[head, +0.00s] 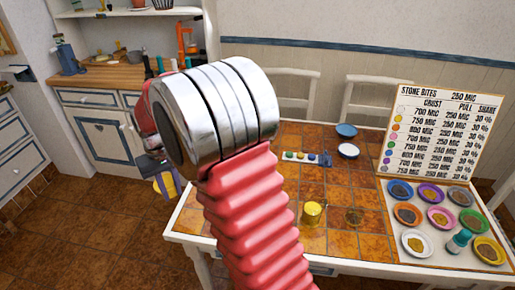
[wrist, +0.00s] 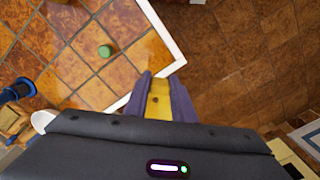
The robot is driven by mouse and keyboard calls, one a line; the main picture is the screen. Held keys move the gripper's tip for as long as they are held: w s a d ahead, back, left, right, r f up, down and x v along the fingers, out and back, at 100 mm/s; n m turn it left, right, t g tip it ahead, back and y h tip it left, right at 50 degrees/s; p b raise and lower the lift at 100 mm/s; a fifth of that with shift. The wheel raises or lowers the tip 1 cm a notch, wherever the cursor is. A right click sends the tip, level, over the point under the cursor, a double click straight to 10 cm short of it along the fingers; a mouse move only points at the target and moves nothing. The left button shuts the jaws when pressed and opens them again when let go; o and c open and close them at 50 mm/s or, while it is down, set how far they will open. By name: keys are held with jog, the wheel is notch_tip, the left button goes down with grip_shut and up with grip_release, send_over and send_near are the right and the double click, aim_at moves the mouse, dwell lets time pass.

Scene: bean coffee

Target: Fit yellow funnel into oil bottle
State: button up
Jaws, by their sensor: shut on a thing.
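My gripper (head: 166,186) is left of the tiled table in the head view, beyond its left edge. In the wrist view its two purple fingers (wrist: 161,76) are shut on a yellow piece (wrist: 158,102), which I take for the yellow funnel; only part of it shows. A small round green thing (wrist: 105,51) stands on the tiles in the wrist view, apart from the fingers. I cannot tell whether it is the oil bottle's top. A teal bottle (head: 459,241) stands among the bowls at the table's right in the head view.
A yellow cup-like vessel (head: 312,213) stands on the table (head: 340,250). Bowls and a menu board (head: 440,135) fill its right side; blue and white dishes (head: 347,131) stand at the back. A dark blue object (wrist: 18,91) is at the wrist view's left. The floor (head: 95,225) is clear.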

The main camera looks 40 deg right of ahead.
jog(key=s+d+r+m+y, duration=0.1)
jog(key=s+d+r+m, duration=0.8)
jog(key=s+d+r, duration=0.8)
jog(key=shift+s+d+g, duration=0.3)
jog(key=shift+s+d, duration=0.6)
jog(key=shift+d, duration=0.35)
jog(key=shift+a+r, duration=0.1)
notch_tip(320, 180, down, 8)
jog(key=shift+f, duration=0.25)
jog(key=shift+f, duration=0.35)
dwell(1.2)
jog(key=o, duration=1)
jog(key=shift+o, duration=0.2)
jog(key=shift+r, duration=0.15)
